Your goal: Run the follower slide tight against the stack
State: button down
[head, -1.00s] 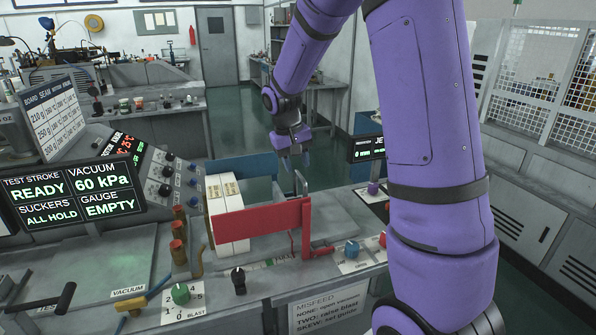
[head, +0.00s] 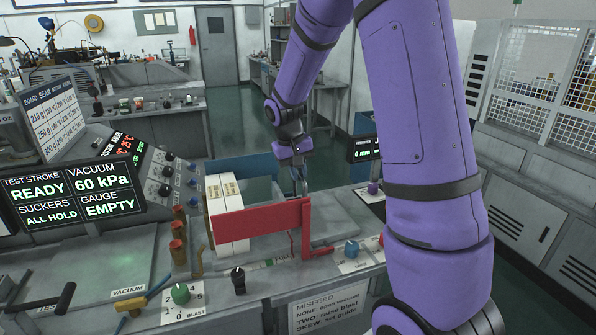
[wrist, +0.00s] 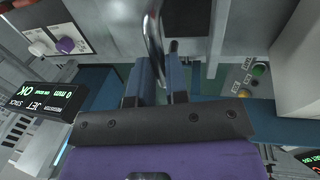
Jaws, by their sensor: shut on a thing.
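The stack (head: 232,246) of white blanks stands upright at the left end of the grey bed, behind the red guide (head: 262,221). My gripper (head: 300,187) is low over the bed, right of the stack. In the wrist view, my two dark blue fingers (wrist: 161,88) are closed about a shiny bent metal handle (wrist: 153,38), which seems to belong to the follower slide. The slide's body and its contact with the stack are hidden behind the red guide and my gripper. A clear gap shows between my gripper and the stack.
A small display (wrist: 48,98) right of the bed reads 0 mm and OK. A blue panel (head: 243,168) stands behind the bed. Right of my gripper, the bed top is bare.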

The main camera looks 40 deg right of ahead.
jog(key=w+a, duration=0.3)
jog(key=a, duration=0.7)
jog(key=shift+a, duration=0.15)
jog(key=c, duration=1.1)
grip_release()
jog(key=shift+r, duration=0.15)
jog(key=r, duration=0.3)
jog(key=a+r, duration=0.1)
jog(key=r, duration=0.3)
jog(key=a+r, duration=0.1)
jog(key=r, duration=0.2)
jog(key=shift+w+r, duration=0.2)
jog(key=shift+w, duration=0.1)
